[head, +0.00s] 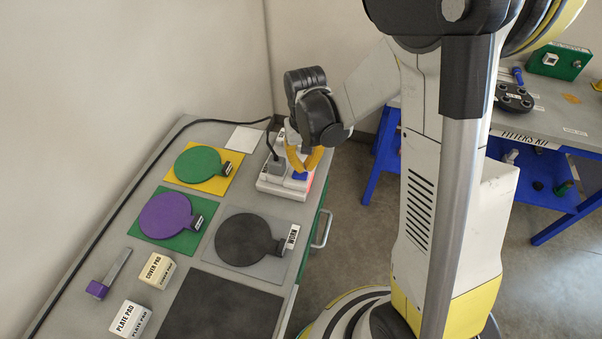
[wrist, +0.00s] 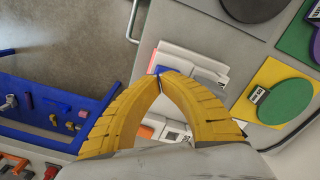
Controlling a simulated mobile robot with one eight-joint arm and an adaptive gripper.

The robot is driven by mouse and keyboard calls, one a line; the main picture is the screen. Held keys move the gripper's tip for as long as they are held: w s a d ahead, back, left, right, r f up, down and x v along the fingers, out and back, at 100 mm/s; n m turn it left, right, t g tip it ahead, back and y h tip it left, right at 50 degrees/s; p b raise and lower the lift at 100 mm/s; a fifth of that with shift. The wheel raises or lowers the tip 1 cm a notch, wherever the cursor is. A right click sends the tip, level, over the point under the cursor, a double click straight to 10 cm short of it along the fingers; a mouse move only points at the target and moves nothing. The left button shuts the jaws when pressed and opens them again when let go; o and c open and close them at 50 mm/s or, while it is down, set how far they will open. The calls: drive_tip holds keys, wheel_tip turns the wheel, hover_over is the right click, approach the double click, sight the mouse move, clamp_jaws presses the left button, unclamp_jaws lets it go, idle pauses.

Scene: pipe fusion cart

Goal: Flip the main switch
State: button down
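A white power strip (head: 270,188) lies on the grey cart top at its far right edge, with a grey plug (head: 278,165) and cord in it. A small blue part (head: 299,176) sits on the strip, and a red-orange glow shows beside it; I cannot tell which part is the main switch. My gripper (head: 303,168) has yellow fingers and is right over the strip, tips down near the blue part. In the wrist view the fingertips (wrist: 160,72) meet in front of the white strip (wrist: 180,58) and hide part of it. Whether they touch it is unclear.
Green (head: 198,163), purple (head: 171,215) and black (head: 250,239) round pads lie left and in front of the strip. Labelled boxes (head: 157,270) stand nearer. A blue-framed table (head: 520,178) with kit parts is at the right, across open floor.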

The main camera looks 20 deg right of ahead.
sight(304, 174)
drive_tip(key=shift+f+b, duration=1.45)
drive_tip(key=shift+f, duration=0.25)
idle(0.5)
drive_tip(key=shift+r, duration=0.1)
drive_tip(key=shift+r+p, duration=2.4)
drive_tip(key=shift+r, duration=1.05)
drive_tip(key=shift+s+r+b, duration=0.15)
drive_tip(key=shift+r+b, duration=0.15)
drive_tip(key=s+r+t+b, duration=0.3)
drive_tip(key=s+b, duration=0.1)
drive_tip(key=s, duration=0.2)
drive_tip(key=s+r+n+t+b, duration=0.1)
drive_tip(key=s+r+t+b, duration=0.2)
drive_tip(key=s+t+b, duration=0.1)
drive_tip(key=shift+s+b, duration=0.55)
drive_tip(key=shift+s, duration=0.7)
